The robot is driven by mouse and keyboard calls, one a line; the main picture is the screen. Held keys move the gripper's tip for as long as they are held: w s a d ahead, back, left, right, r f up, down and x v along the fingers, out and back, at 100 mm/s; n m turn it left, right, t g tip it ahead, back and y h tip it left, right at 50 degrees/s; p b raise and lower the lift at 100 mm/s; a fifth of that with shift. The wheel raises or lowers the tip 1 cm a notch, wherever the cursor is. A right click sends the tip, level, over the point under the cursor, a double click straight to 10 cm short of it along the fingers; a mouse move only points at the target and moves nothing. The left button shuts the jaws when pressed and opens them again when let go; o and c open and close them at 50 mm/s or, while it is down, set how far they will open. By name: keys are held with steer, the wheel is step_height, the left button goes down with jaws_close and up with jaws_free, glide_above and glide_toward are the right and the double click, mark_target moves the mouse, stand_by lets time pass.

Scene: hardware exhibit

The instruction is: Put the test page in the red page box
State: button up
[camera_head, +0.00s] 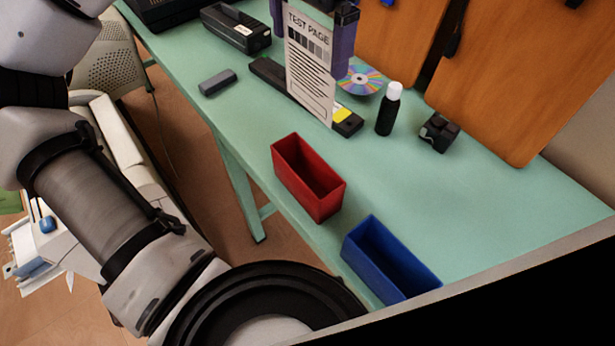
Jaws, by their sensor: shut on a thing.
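The test page (309,71) is a white upright sheet with a heading, grey bars and text lines. It is held above the table, and its lower edge overlaps a dark strip-like object in the picture. My gripper (312,18) is at the top of the page, with purple-grey fingers on either side, shut on it. The upper part of the gripper is cut off by the frame. The red page box (307,178) is an open, empty-looking box near the table's front edge, below the page in the picture.
A blue box (390,262) stands right of the red one. On the green table (480,205) are a disc (364,80), a black bottle with white cap (388,110), a small dark object (439,132), a grey block (217,83) and a black device (236,28). Orange panels (530,75) stand behind.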

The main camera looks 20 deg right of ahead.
step_height(320, 180, down, 20)
steer(key=s, duration=0.2)
steer(key=shift+a+b, duration=0.35)
steer(key=shift+a, duration=0.1)
steer(key=shift+f, duration=0.15)
steer(key=o, duration=0.8)
step_height(320, 180, up, 12)
steer(key=shift+r, duration=0.25)
